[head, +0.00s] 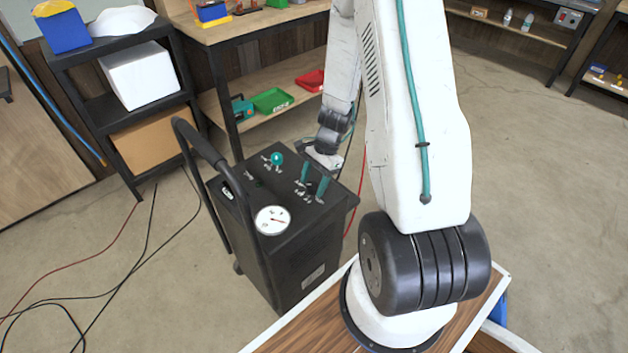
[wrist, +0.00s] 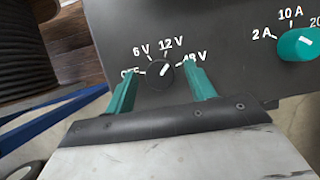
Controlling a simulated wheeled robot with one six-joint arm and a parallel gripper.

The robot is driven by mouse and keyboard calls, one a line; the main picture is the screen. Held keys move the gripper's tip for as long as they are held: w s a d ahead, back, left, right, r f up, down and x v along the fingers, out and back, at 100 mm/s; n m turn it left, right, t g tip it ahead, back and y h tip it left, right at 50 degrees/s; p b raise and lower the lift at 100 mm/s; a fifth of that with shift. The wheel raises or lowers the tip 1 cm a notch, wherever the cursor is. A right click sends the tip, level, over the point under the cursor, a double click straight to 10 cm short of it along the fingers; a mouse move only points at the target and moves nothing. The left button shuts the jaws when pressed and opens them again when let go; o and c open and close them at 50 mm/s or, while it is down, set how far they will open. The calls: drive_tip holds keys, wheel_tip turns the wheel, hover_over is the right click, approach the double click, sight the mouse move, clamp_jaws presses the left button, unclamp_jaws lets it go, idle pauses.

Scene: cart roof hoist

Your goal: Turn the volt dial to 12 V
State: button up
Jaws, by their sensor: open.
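The volt dial (wrist: 159,77) is a small round black knob with a white pointer mark, in the middle of the wrist view. Its printed labels run OFF, 6 V, 12 V and what looks like 48 V. The white mark points up and to the right, seemingly between 12 V and the last label. My gripper (wrist: 162,82) is open, with one teal finger on each side of the dial and a visible gap to it on both sides. In the head view my gripper (head: 314,176) is over the top panel of the black cart (head: 310,255), where I cannot make out the dial.
A teal amp dial (wrist: 299,44) stands right of the volt dial, also in the head view (head: 277,159). A round gauge (head: 272,220) and a black push handle (head: 200,145) are on the cart. A shelf (head: 105,110) and a workbench (head: 235,28) stand behind.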

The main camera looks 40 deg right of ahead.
drive_tip(key=c, duration=1)
drive_tip(key=n+g, duration=0.1)
drive_tip(key=n, duration=0.3)
drive_tip(key=shift+w+g, duration=0.15)
drive_tip(key=shift+g, duration=0.25)
drive_tip(key=o, duration=1)
drive_tip(key=shift+h, duration=0.3)
drive_tip(key=v, duration=0.8)
